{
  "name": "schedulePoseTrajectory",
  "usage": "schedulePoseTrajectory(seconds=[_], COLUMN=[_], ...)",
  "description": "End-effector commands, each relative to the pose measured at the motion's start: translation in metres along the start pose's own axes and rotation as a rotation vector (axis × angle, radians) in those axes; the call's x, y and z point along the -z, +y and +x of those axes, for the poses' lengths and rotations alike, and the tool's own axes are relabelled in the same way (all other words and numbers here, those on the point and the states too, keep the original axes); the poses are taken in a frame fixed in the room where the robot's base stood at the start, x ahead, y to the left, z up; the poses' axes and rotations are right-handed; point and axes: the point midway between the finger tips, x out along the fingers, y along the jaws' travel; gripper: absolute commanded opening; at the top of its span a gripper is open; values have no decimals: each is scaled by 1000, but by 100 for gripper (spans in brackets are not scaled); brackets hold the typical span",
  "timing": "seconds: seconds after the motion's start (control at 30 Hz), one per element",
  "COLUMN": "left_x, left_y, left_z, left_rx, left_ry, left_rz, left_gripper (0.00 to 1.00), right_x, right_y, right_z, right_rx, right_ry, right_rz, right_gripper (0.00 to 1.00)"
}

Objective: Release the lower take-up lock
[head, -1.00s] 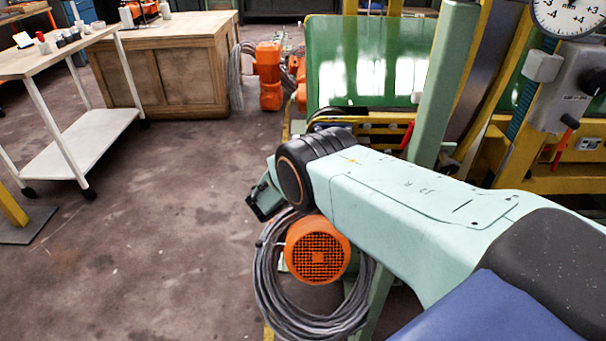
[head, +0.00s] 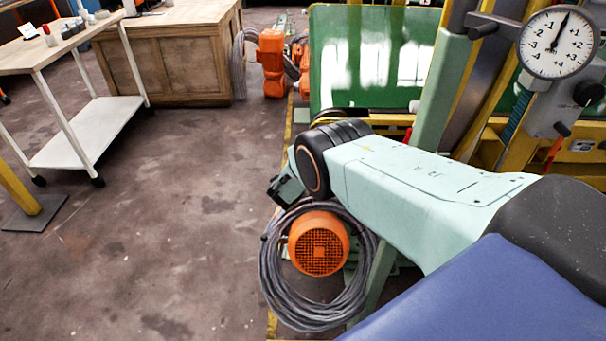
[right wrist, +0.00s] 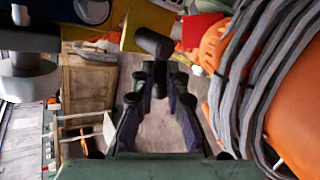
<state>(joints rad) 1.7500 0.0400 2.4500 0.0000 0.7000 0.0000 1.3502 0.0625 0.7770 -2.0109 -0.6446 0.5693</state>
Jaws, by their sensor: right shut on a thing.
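My right arm reaches in from the right in the head view, and its wrist hangs above an orange motor (head: 318,243). The fingers of my right gripper do not show clearly there. In the right wrist view my right gripper (right wrist: 157,80) has its fingertips closed together on the stem of a black T-shaped handle (right wrist: 153,43). The handle's crossbar lies just beyond the fingertips. I cannot tell whether this handle is the lower take-up lock, and where it attaches is unclear. My left gripper is not in view.
A coil of grey cable (head: 300,315) hangs around the motor. A green belt panel (head: 370,60), a pale green post (head: 436,95) and a dial gauge (head: 558,42) stand behind the arm. A white trolley (head: 90,135) and wooden bench (head: 180,65) stand left. Bare floor lies between.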

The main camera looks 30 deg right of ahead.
Motion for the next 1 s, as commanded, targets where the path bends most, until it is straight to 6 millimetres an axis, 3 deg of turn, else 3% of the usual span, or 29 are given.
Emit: schedulePoseTrajectory(seconds=[0.27, 0.3, 0.57, 1.0], left_x=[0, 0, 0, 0], left_y=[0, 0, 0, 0], left_z=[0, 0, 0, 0], left_rx=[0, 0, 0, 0], left_ry=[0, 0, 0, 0], left_rz=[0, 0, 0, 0], left_gripper=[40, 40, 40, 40], right_x=[-1, -1, -1, 0], right_y=[0, 0, 0, 0], right_z=[1, 1, 0, -5], right_rx=[0, 0, 0, 2], right_ry=[-2, -3, -1, -1], right_rz=[2, 2, 1, -1], right_gripper=[0, 15, 36, 36])
